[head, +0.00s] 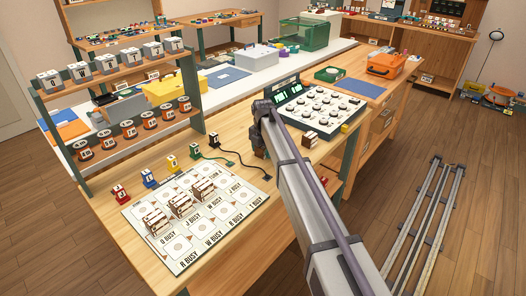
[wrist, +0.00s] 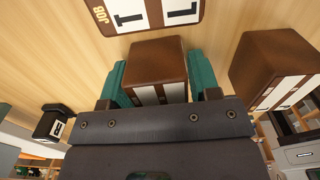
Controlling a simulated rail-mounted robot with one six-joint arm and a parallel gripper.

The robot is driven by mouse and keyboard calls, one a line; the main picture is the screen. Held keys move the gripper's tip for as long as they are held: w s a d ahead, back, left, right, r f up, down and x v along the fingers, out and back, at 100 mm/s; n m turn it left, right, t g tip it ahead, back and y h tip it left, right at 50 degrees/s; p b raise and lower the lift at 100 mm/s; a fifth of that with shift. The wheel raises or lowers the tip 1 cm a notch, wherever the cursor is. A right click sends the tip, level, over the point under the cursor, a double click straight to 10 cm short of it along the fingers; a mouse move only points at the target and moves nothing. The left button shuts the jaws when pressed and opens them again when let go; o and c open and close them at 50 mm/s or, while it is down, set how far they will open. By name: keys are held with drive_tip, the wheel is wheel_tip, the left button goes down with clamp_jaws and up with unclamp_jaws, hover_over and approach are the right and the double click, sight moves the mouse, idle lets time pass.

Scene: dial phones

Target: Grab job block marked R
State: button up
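In the wrist view a brown block (wrist: 156,55) with white label faces sits between the green fingers of my gripper (wrist: 157,85). One finger is close on each side of it. I cannot tell whether they press on it, and its marking is not readable. A second brown block (wrist: 277,65) with white faces stands apart to the right. In the head view my gripper (head: 260,152) points down at the table, left of a brown block (head: 309,138) with pale labels. No letter R can be read on any of these blocks.
A card marked JOB, T and L (wrist: 140,13) lies beyond the held-between block. In the head view a lettered board (head: 178,250) carries several brown blocks. A dial panel (head: 318,105) stands behind my arm. A black plug box (head: 214,140) trails a cable.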

drive_tip(key=c, duration=0.6)
wheel_tip(320, 180, up, 10)
drive_tip(key=p, duration=1)
drive_tip(key=shift+r, duration=0.2)
